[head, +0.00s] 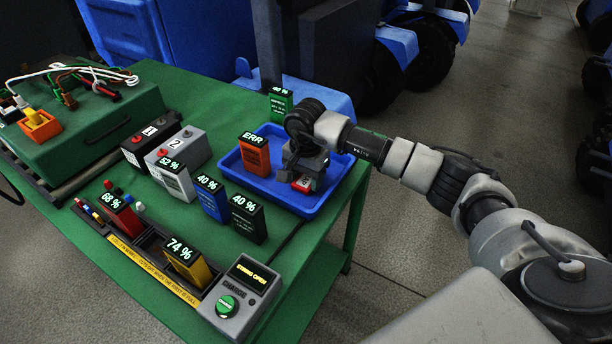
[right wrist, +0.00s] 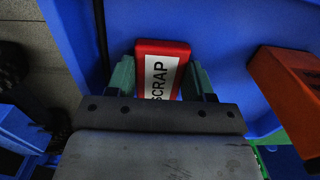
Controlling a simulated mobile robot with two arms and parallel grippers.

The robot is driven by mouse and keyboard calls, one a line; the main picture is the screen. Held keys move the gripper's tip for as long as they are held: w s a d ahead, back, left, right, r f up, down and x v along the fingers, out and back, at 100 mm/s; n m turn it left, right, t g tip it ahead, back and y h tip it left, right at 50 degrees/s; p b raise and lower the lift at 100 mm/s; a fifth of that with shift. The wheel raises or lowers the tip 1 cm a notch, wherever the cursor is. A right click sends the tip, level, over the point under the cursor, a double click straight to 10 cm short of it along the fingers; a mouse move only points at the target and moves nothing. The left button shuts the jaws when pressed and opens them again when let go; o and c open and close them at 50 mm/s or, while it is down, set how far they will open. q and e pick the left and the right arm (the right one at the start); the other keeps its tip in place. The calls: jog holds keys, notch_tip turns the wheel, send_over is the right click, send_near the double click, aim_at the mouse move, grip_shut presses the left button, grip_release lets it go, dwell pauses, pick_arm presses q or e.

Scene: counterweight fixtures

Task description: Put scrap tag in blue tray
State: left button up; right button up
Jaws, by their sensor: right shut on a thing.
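The scrap tag (right wrist: 160,72) is red with a white label reading SCRAP. My right gripper (right wrist: 163,82) is shut on it, one finger on each side. In the head view the scrap tag (head: 303,183) shows below my right gripper (head: 304,172), over the blue tray (head: 286,201). The tray's blue floor fills the background in the right wrist view. I cannot tell whether the tag touches the tray floor. My left gripper is not in view.
An orange block (head: 255,153) marked ERR stands in the tray, left of my gripper. A green block (head: 281,104) stands behind the tray. White, blue and black blocks stand left of the tray. A charger (head: 239,290) is at the front of the green table (head: 290,248).

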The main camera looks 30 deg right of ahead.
aim_at(306, 180)
jog(key=o, duration=0.9)
jog(key=shift+f, duration=0.1)
notch_tip(306, 180, up, 12)
jog(key=shift+r, duration=0.15)
